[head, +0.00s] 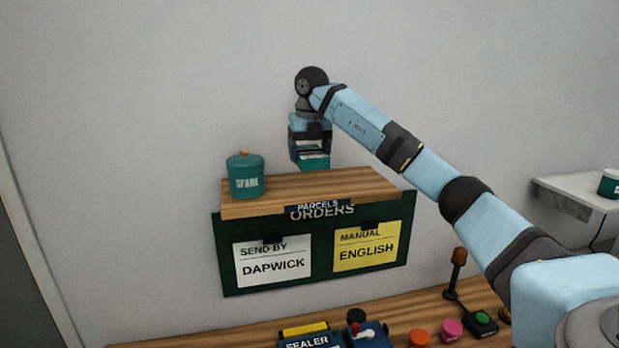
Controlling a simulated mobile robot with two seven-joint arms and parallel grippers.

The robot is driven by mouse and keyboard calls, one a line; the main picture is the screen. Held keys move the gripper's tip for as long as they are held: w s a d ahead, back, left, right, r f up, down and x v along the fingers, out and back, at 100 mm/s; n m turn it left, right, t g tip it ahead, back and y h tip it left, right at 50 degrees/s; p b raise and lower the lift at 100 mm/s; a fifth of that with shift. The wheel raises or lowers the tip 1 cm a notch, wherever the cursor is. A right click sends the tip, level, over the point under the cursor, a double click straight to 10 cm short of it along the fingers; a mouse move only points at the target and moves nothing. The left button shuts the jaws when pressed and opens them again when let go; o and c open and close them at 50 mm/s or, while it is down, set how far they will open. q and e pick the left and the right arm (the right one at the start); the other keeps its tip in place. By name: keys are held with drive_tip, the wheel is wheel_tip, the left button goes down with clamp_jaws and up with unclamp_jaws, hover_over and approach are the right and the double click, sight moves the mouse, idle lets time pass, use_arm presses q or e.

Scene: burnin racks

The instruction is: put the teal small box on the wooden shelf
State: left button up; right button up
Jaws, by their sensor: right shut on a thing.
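The teal small box (315,162) is in my right gripper (312,154), which is shut on it. The gripper points down, and the box hangs over the right half of the wooden shelf (350,187). The box's lower edge shows just above the shelf top in the picture; I cannot tell whether it touches. The upper part of the box is partly hidden by the fingers. My left gripper is not in view.
A teal lidded jar (245,176) stands at the shelf's left end. Below hangs a dark green board (322,262) with two cards. A bench (420,312) below holds several devices and buttons. A pale shelf (578,194) at the right holds a cup (609,184).

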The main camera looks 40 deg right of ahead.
sight(309, 187)
wheel_tip(309, 187, down, 2)
drive_tip(key=shift+f, duration=0.7)
wheel_tip(309, 187, down, 2)
drive_tip(key=shift+f, duration=0.4)
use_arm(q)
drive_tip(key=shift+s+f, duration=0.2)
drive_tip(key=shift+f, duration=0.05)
use_arm(e)
drive_tip(key=shift+f, duration=0.2)
drive_tip(key=o, duration=1)
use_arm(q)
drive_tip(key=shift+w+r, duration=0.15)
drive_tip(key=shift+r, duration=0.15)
use_arm(e)
drive_tip(key=shift+o, duration=0.3)
